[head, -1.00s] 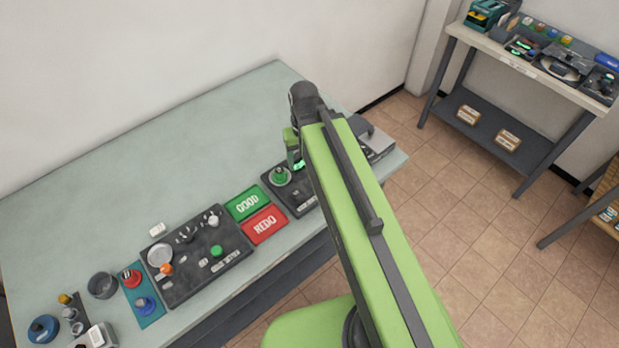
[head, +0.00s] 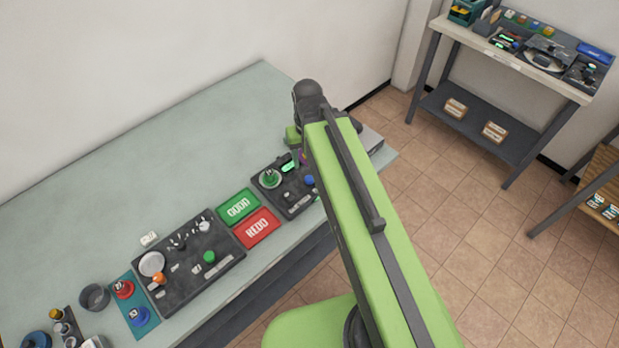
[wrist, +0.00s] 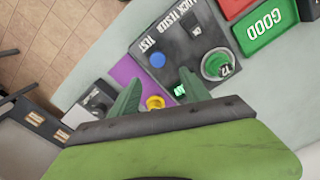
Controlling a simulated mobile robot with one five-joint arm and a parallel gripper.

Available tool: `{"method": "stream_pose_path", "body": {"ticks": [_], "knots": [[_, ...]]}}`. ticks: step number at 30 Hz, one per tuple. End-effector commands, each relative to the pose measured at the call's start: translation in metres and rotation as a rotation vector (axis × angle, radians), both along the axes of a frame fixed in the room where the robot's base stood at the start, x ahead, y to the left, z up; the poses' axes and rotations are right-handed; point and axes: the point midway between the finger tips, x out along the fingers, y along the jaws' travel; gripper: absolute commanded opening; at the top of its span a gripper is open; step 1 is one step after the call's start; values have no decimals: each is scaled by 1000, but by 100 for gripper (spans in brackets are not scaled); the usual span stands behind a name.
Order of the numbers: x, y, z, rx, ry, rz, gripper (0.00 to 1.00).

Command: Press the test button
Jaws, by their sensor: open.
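The dark lock tester panel (head: 282,196) lies on the table, partly hidden by my arm in the head view. It also shows in the wrist view (wrist: 185,45), with the labels "LOCK TESTER" and "TEST". A round blue button (wrist: 157,60) sits by the "TEST" label; it shows in the head view (head: 309,181) beside my arm. A green round holder with a lock marked 12 (wrist: 217,65) and a small lit green display (wrist: 179,90) are on the panel. My gripper (wrist: 160,88) is open and empty, its green fingers over the panel's edge, apart from the blue button.
A yellow piece (wrist: 154,102) shows between my fingers near a purple mat (wrist: 128,70). Green GOOD (head: 238,206) and red REDO (head: 257,228) trays lie left of the tester. A larger dark panel (head: 190,260) is farther left. The table's back (head: 200,130) is clear.

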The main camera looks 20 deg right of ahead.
Motion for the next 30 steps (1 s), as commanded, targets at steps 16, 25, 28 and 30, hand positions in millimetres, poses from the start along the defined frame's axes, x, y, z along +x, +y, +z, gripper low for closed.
{"method": "stream_pose_path", "body": {"ticks": [16,25,28,30], "knots": [[0,0,0,0,0,0,0],[0,0,0,0,0,0,0],[0,0,0,0,0,0,0],[0,0,0,0,0,0,0]]}}
